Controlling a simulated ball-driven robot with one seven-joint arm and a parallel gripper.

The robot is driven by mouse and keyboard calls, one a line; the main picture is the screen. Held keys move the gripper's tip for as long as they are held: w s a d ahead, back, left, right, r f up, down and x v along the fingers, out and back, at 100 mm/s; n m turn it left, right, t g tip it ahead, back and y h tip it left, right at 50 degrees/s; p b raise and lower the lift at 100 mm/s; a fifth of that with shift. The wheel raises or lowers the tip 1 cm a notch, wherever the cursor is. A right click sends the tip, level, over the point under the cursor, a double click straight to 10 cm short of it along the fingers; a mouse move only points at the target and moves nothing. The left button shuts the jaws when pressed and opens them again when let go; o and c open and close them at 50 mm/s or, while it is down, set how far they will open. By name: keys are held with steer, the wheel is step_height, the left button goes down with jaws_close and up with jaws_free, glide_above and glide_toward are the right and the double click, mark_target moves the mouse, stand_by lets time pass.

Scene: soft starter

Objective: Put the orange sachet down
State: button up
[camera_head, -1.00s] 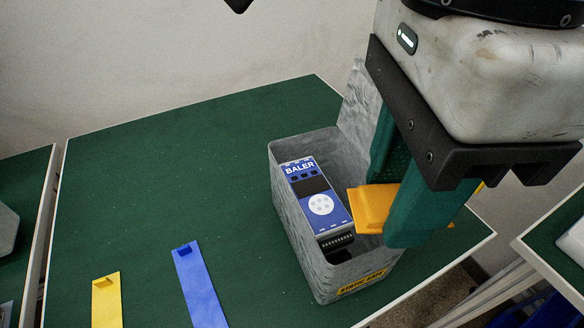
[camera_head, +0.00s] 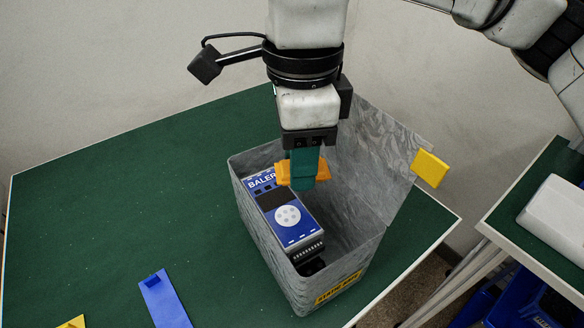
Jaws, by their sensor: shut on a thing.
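The orange sachet (camera_head: 283,174) is held in my gripper (camera_head: 304,183). Its ends stick out on both sides of the green fingers. My gripper is shut on it and points down over the open grey box (camera_head: 338,237), near the box's far part. The blue-faced BALER device (camera_head: 286,215) stands in the box, just below and to the left of the sachet. I cannot tell whether the sachet touches the device or how far it is above the box floor.
The box's lid (camera_head: 385,150) stands open on the right, with a yellow tab (camera_head: 429,168) at its edge. A blue strip (camera_head: 163,300) and a yellow piece (camera_head: 73,322) lie on the green table (camera_head: 120,200). The table's left part is clear. Another table stands at the right.

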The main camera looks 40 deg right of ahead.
mark_target(297, 198)
steer(key=shift+w+f, duration=0.15)
steer(key=shift+f, duration=0.1)
steer(key=shift+w+d+f, duration=0.1)
steer(key=shift+w+f, duration=0.05)
steer(key=shift+f, duration=0.75)
steer(key=shift+w+f, duration=0.1)
steer(key=shift+f, duration=0.8)
steer(key=shift+f+b, duration=0.35)
steer(key=shift+b, duration=0.2)
steer(key=shift+f+b, duration=0.3)
steer(key=o, duration=1)
steer(key=shift+r, duration=0.1)
steer(key=shift+r, duration=0.1)
